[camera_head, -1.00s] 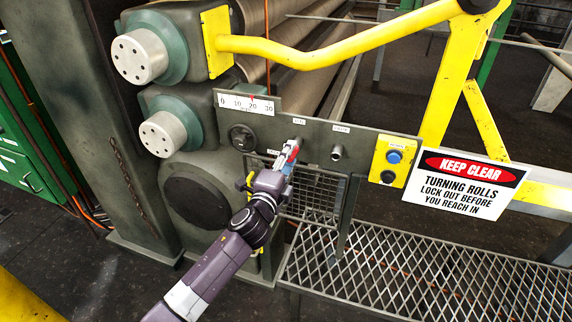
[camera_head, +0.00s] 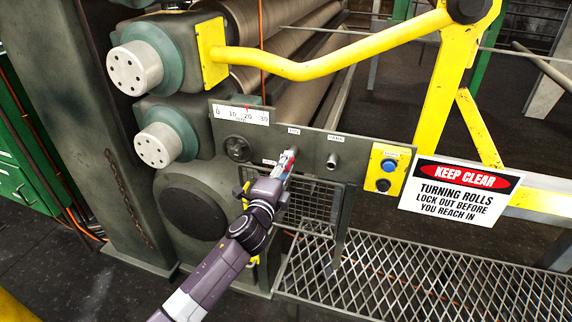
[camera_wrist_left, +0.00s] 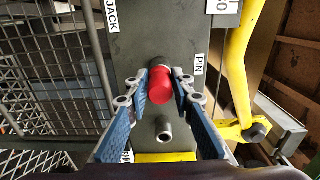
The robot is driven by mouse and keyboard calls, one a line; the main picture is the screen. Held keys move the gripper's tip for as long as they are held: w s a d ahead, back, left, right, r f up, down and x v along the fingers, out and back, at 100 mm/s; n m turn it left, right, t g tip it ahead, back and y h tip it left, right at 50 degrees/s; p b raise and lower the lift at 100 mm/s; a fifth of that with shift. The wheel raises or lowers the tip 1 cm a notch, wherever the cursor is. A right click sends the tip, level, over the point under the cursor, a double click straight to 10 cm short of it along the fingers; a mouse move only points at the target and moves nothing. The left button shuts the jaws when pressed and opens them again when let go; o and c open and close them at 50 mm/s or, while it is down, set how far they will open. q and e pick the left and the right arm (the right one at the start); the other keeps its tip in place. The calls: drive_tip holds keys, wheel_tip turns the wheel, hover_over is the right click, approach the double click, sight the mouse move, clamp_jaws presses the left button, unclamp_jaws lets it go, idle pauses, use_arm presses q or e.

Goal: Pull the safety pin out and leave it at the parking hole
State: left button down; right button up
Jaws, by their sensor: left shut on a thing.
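The safety pin shows as a red knob (camera_wrist_left: 160,86) in front of the grey panel, beside the PIN label, in the left wrist view. My left gripper (camera_wrist_left: 162,88) is shut on the knob, one blue finger on each side. In the head view my left gripper (camera_head: 287,162) is at the panel, below the PIN label, and mostly hides the pin. The parking hole is a short metal tube (camera_head: 332,161) under a label to the right; it also shows below the knob in the left wrist view (camera_wrist_left: 164,129). How deep the pin sits is hidden. My right gripper is not in view.
A dial knob (camera_head: 238,148) and a scale (camera_head: 242,115) are left of the gripper. A yellow button box (camera_head: 386,170) is right of the tube. A wire guard (camera_head: 312,203) hangs below the panel, and a yellow rail (camera_head: 330,65) crosses above.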

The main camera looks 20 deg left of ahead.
use_arm(q)
drive_tip(key=shift+s, duration=0.7)
idle(0.4)
drive_tip(key=shift+s+p, duration=0.4)
drive_tip(key=shift+s, duration=0.35)
idle(0.6)
drive_tip(key=shift+s, duration=0.15)
drive_tip(key=shift+s+a+p, duration=0.15)
drive_tip(key=shift+s+p, duration=0.45)
drive_tip(key=shift+s, duration=2.25)
